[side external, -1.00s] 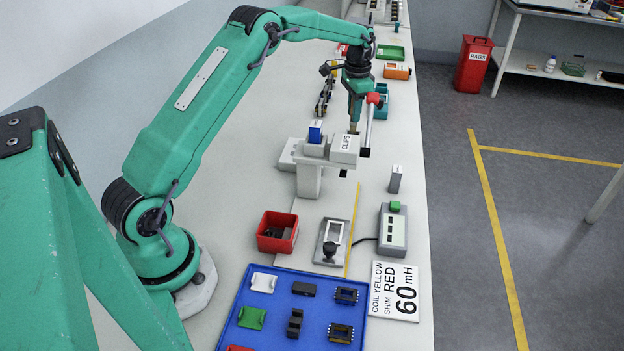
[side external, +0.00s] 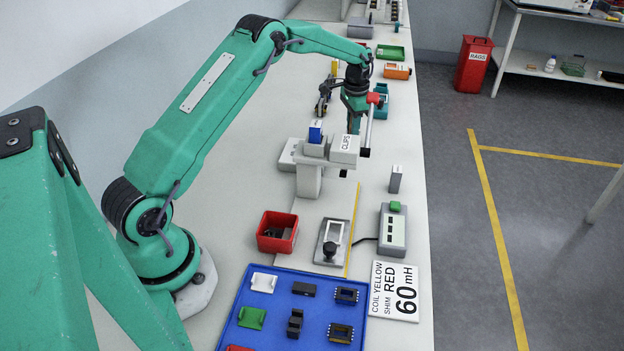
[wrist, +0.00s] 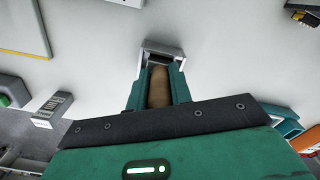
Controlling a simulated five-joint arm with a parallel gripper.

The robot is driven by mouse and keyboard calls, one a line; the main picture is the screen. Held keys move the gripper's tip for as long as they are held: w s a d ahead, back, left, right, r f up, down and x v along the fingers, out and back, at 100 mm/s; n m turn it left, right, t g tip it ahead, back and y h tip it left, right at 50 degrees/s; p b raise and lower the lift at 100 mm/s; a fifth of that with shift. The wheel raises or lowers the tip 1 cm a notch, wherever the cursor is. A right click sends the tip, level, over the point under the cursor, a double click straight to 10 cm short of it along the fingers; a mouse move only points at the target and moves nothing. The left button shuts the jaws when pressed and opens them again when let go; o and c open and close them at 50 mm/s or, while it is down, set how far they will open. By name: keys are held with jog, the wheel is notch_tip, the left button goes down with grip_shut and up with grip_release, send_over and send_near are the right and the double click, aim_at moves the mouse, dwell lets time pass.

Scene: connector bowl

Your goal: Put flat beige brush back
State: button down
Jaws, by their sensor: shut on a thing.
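In the wrist view, my gripper (wrist: 157,92) is shut on a tan, rounded handle, which I take to be the flat beige brush (wrist: 158,85). A grey, squared piece shows around its far end; I cannot tell whether it is part of the brush.
A teal bin (side external: 383,100), an orange bin (side external: 397,71) and a green tray (side external: 390,52) line the right edge behind. A red bin (side external: 264,238) and blue tray (side external: 262,325) lie nearer.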

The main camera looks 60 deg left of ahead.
jog(key=c, duration=1.3)
grip_release()
jog(key=shift+o, duration=0.2)
jog(key=shift+r, duration=0.1)
notch_tip(320, 180, up, 12)
jog(key=shift+f, duration=0.15)
jog(key=shift+r, duration=0.2)
